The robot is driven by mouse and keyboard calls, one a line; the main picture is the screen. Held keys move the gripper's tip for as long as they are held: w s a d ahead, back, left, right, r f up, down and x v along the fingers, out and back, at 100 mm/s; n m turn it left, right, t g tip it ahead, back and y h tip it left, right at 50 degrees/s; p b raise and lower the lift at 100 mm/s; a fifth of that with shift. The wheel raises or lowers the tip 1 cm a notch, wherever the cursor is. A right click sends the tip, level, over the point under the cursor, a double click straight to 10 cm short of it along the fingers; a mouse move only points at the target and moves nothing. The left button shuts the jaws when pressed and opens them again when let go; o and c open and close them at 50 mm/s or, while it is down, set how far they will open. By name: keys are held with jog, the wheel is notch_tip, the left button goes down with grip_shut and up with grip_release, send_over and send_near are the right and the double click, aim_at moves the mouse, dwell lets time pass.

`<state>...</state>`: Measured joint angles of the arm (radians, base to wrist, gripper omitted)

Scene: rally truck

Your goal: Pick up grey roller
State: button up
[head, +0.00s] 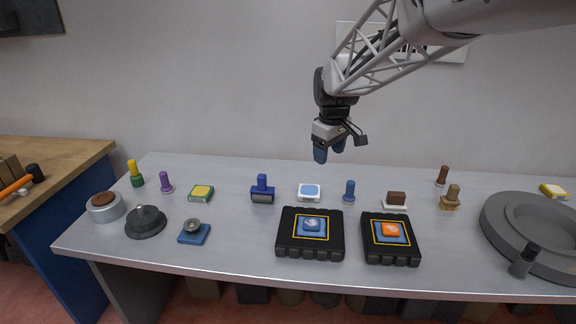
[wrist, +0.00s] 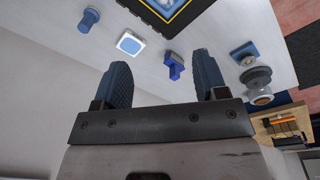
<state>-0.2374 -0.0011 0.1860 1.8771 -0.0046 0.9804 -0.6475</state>
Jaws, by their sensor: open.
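No plain grey roller can be told for sure. A blue-handled piece (head: 262,190) with a dark grey, roller-like lower part stands mid-table. A blue handled piece (wrist: 173,66), apparently the same one, shows between the fingers in the wrist view. A dark grey cylinder with a black top (head: 521,264) stands at the right, beside a big grey disc (head: 492,236). My gripper (head: 329,151) is open and empty, high above the rear of the table, right of the blue-handled piece. Its two dark blue fingers show apart in the wrist view (wrist: 164,80).
Two black cases (head: 284,248) (head: 373,256) lie at the table's front. A white-and-blue pad (head: 309,193), a blue peg (head: 349,190) and a brown-topped block (head: 396,201) stand behind them. A dark dome (head: 146,223) and a metal can (head: 104,210) stand left.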

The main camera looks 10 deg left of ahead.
jog(key=w+a+f+n, duration=0.4)
jog(key=w+a+f, duration=0.3)
jog(key=w+a, duration=0.45)
jog(key=n+g, duration=0.1)
jog(key=n, duration=0.3)
send_over(262, 182)
jog(key=w, duration=0.2)
jog(key=f, duration=1.1)
jog(key=shift+s+a+f, duration=0.15)
jog(key=shift+a+f, duration=0.05)
jog(key=shift+f, duration=0.2)
jog(key=shift+f, duration=1.25)
jog(key=shift+f, duration=2.65)
grip_shut()
